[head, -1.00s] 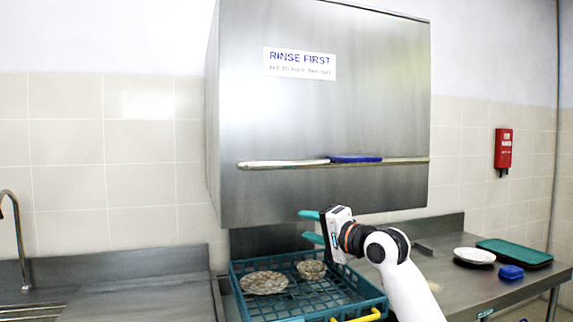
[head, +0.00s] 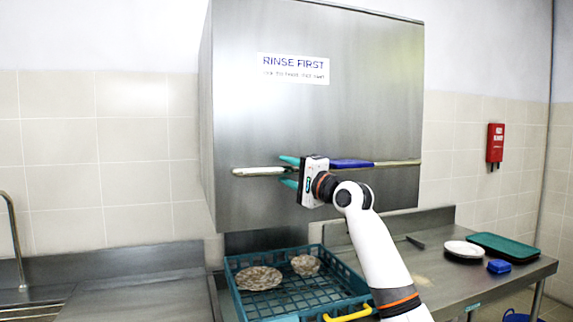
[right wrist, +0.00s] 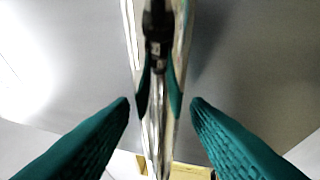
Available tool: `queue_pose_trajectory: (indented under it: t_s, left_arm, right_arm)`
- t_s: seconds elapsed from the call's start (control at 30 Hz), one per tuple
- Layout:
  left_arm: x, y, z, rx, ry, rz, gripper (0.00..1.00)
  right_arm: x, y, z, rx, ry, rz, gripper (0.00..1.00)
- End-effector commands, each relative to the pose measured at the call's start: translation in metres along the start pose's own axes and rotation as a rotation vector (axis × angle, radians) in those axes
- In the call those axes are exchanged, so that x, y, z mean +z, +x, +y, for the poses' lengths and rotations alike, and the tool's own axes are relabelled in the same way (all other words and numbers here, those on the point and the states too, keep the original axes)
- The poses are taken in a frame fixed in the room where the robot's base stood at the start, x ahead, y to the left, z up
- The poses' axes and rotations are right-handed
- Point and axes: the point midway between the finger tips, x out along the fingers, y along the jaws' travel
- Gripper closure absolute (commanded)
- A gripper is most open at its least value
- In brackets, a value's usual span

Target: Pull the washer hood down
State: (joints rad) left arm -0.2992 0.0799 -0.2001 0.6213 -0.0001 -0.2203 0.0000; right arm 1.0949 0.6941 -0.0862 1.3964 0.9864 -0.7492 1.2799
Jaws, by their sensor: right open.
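The washer hood (head: 370,100) is a large steel box, raised above the counter, with a "RINSE FIRST" label on its front. Its long bar handle (head: 400,163) runs across the lower front and has a blue grip section (head: 352,163). My right gripper (head: 288,172) is at the bar, left of the blue section, with one teal finger above the bar and one below. In the right wrist view the bar (right wrist: 157,120) runs between the two open fingers (right wrist: 160,112), with gaps on both sides. My left gripper is not in view.
Under the hood stands a teal rack (head: 300,296) with two dirty dishes in it and a yellow handle (head: 348,313). A red box (head: 495,143) hangs on the wall.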

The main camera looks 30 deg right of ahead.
Motion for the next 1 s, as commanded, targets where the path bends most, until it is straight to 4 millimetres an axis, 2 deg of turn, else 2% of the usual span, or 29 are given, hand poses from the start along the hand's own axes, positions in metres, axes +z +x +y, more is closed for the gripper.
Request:
queue_pose_trajectory:
  t_s: [0.1, 0.37, 0.47, 0.63, 0.67, 0.87, 1.0]
  left_arm:
    - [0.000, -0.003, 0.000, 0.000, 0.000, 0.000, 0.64]
    - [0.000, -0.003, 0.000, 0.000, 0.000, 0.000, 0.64]
    - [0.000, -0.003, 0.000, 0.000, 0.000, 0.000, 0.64]
    - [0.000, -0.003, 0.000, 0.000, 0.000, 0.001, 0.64]
    - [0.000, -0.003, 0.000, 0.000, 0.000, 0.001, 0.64]
    - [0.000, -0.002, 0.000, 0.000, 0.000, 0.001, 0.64]
    - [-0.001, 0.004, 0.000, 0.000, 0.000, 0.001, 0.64]
  right_arm:
    - [0.000, 0.007, 0.001, 0.001, 0.000, 0.000, 0.57]
    - [0.000, 0.008, 0.000, 0.001, 0.000, 0.000, 0.57]
    - [0.000, 0.008, 0.000, 0.000, -0.001, 0.000, 0.70]
    - [0.000, 0.008, 0.000, 0.000, -0.001, -0.001, 0.98]
    - [0.000, 0.008, 0.000, 0.000, -0.001, -0.001, 1.00]
    - [0.000, 0.008, -0.002, -0.001, -0.001, -0.001, 1.00]
    - [-0.001, 0.006, -0.012, -0.003, 0.000, 0.001, 1.00]
